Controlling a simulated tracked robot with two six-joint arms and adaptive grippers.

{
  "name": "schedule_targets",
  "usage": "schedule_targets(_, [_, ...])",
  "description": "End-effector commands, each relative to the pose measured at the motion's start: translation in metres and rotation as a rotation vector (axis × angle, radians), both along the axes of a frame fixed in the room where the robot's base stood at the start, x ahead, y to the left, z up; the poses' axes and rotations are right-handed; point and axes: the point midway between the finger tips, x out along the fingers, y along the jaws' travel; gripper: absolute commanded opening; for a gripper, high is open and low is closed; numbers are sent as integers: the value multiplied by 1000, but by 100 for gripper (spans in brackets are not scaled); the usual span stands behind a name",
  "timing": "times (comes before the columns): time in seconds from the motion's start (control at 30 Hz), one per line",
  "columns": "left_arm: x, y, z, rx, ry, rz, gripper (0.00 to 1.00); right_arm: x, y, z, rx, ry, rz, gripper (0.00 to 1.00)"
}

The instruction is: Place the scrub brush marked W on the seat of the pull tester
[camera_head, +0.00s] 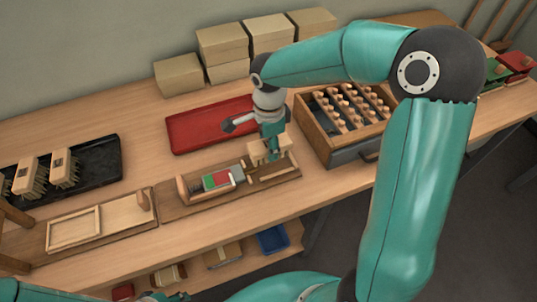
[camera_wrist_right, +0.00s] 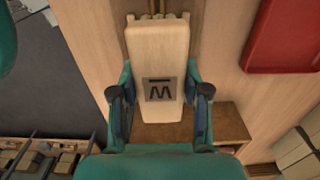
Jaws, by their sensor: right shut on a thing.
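The scrub brush marked W (camera_wrist_right: 160,45) has a pale wooden block with a dark W label, and bristle ends show at the top of the right wrist view. My right gripper (camera_wrist_right: 160,98) is shut on its sides. In the head view this gripper (camera_head: 271,150) holds the brush (camera_head: 257,151) over the right end of the pull tester (camera_head: 172,212). The tester is a wooden base with a green, red and white gauge. I cannot tell whether the brush touches the seat. My left gripper (camera_head: 165,297) is barely in the picture at the bottom edge.
A red tray (camera_head: 185,133) lies behind the tester. A wooden case (camera_head: 330,145) of small handled pieces stands to the right. A black tray (camera_head: 105,150) with several brushes lies left, near a wooden fixture (camera_head: 100,222). Boxes (camera_head: 222,40) line the wall.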

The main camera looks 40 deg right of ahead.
Motion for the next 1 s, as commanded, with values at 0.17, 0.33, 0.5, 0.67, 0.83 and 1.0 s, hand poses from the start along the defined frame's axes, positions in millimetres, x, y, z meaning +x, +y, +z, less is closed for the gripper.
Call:
schedule_targets(0.17, [0, 0, 0, 0, 0, 0, 40, 0, 0, -15, 1, 2, 0, 2])
schedule_targets(0.33, [0, 0, 0, 0, 0, 0, 40, 0, 0, -39, 1, 3, 1, 2])
schedule_targets(0.5, [0, 0, 0, 0, 0, 0, 40, 0, 0, -45, 1, -1, 1, 2])
schedule_targets(0.67, [0, 0, 0, 0, 0, 0, 40, 0, 1, -45, 1, -1, 1, 2])
schedule_targets(0.83, [0, 0, -2, 0, 0, 0, 40, 0, 1, -46, 1, -1, 2, 56])
schedule_targets(1.0, [0, 0, -2, 0, 0, 0, 40, 0, 1, -46, 1, -1, 2, 72])
